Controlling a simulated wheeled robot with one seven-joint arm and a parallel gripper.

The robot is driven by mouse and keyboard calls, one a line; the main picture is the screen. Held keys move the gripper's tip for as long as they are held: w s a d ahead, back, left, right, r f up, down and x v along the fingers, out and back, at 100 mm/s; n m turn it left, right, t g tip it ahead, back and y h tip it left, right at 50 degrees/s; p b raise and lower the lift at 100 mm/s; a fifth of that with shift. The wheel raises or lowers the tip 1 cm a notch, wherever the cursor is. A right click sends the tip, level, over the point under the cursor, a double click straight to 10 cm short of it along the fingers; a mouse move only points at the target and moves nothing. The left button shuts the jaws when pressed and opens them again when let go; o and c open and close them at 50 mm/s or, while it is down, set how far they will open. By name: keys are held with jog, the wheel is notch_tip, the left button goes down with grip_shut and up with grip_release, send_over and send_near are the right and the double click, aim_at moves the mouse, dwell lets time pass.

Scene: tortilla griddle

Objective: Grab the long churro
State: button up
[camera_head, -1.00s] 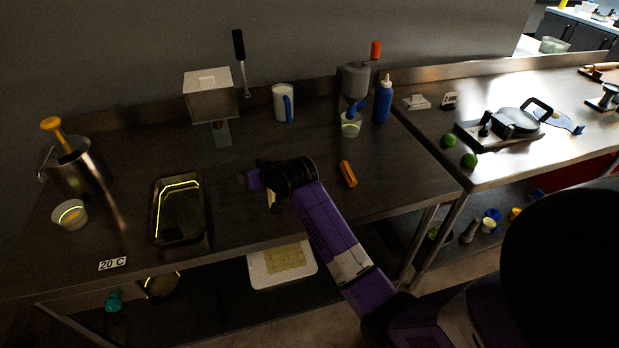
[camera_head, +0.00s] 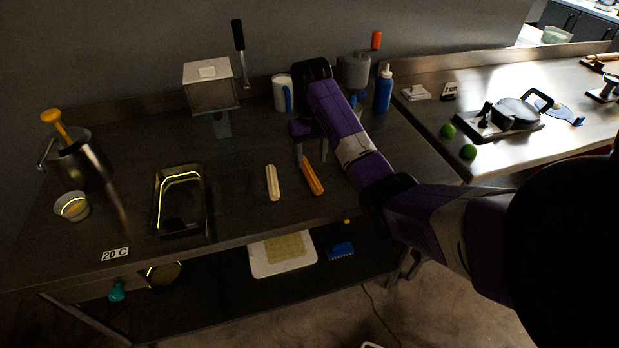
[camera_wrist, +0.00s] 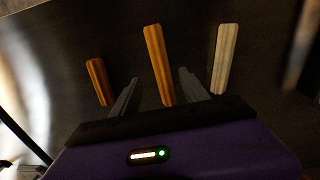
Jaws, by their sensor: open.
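The long orange-brown churro (camera_head: 313,177) lies on the dark steel table, below my gripper (camera_head: 304,152) in the head view. In the wrist view this churro (camera_wrist: 157,58) appears between the two fingers of my gripper (camera_wrist: 158,77). The gripper is open and nothing is gripped; how far the fingers are above the churro I cannot tell. A pale churro (camera_head: 272,182) lies to its left in the head view, and in the wrist view it (camera_wrist: 224,60) is on the right. A shorter orange churro (camera_wrist: 99,82) is at the left of the wrist view; my arm hides it in the head view.
A dark metal tray (camera_head: 158,205) stands left of the churros. A dispenser box (camera_head: 209,95), a white mug (camera_head: 282,92) and a blue bottle (camera_head: 384,90) stand along the back. The table between the tray and the pale churro is clear.

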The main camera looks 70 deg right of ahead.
aim_at(310, 171)
jog(key=shift+w+f, duration=0.15)
jog(key=shift+f, duration=1.3)
jog(key=shift+w+f, duration=0.1)
jog(key=shift+f, duration=1.3)
grip_shut()
